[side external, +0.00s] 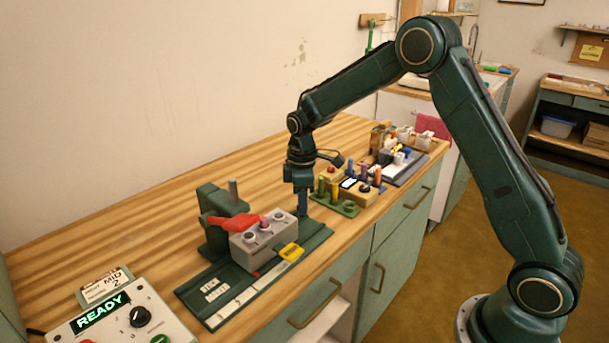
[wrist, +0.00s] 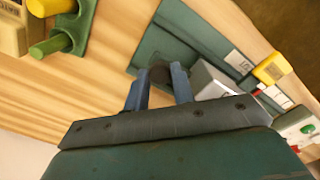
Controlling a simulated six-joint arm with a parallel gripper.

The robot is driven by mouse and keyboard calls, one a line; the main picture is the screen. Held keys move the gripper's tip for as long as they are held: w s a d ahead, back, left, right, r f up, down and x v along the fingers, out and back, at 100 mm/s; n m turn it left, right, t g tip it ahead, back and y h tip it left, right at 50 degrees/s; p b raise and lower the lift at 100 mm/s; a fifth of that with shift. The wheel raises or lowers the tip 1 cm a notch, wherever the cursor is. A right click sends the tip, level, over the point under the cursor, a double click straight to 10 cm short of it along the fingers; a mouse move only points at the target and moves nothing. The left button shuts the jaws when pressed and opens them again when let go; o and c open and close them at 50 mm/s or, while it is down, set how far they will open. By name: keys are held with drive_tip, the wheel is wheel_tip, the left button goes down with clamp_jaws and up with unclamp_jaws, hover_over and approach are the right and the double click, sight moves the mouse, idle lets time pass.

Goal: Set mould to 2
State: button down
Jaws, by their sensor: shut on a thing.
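The grey mould block (side external: 264,240) has several round wells along its top and sits on a dark green rail base (side external: 318,238) with white marks along its front. A yellow tab (side external: 291,252) is at the block's front, and also shows in the wrist view (wrist: 272,68). Part of the grey block (wrist: 208,78) shows behind my right finger. My gripper (side external: 303,208) points down at the rail's right end, beside the block. In the wrist view its blue fingers (wrist: 160,88) are on either side of a dark round piece (wrist: 160,73). The piece's lower part is hidden.
A green press with a red lever (side external: 232,223) stands behind the block. A card reading "MID 2" (side external: 106,286) and a control box showing "READY" (side external: 103,312) are front left. A green holder with coloured sticks (side external: 335,200) is close to my gripper's right.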

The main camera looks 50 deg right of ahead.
sight(283, 215)
drive_tip(key=a, duration=0.6)
drive_tip(key=shift+a, duration=0.35)
drive_tip(key=c, duration=1.2)
unclamp_jaws()
drive_tip(key=shift+r, duration=0.15)
wheel_tip(283, 215, up, 14)
drive_tip(key=shift+f, duration=0.2)
